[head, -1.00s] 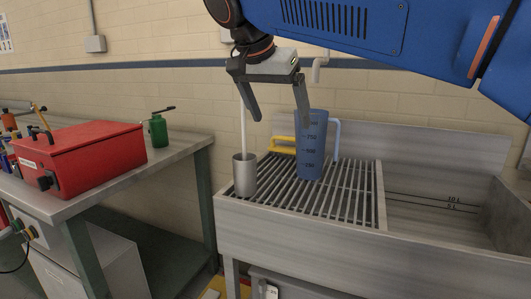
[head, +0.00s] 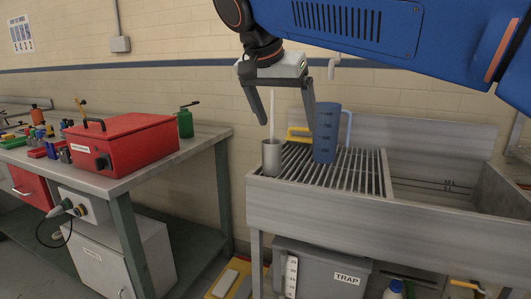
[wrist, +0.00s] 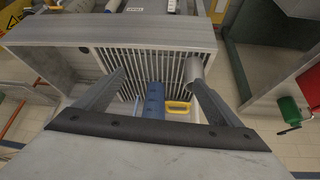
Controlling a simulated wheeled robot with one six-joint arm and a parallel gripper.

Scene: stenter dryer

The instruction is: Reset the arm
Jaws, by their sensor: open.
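My gripper (head: 287,113) is open and empty, above the slatted drainboard of the sink. In the head view its fingers hang in front of the wall, one overlapping the left edge of the blue measuring jug (head: 326,135). In the wrist view the fingers (wrist: 160,97) are spread wide, with the jug (wrist: 154,102) showing between them below. A metal cup (head: 271,159) with a thin white rod (head: 272,115) stands at the left of the drainboard, left of the jug. My blue arm (head: 400,25) reaches in from the upper right.
The sink basin (head: 430,195) lies right of the drainboard (head: 350,172). A yellow-handled item (head: 298,133) is behind the cup. A red toolbox (head: 125,143) and a green oil can (head: 185,123) stand on the left bench (head: 200,140). A grey TRAP box (head: 345,280) sits below the sink.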

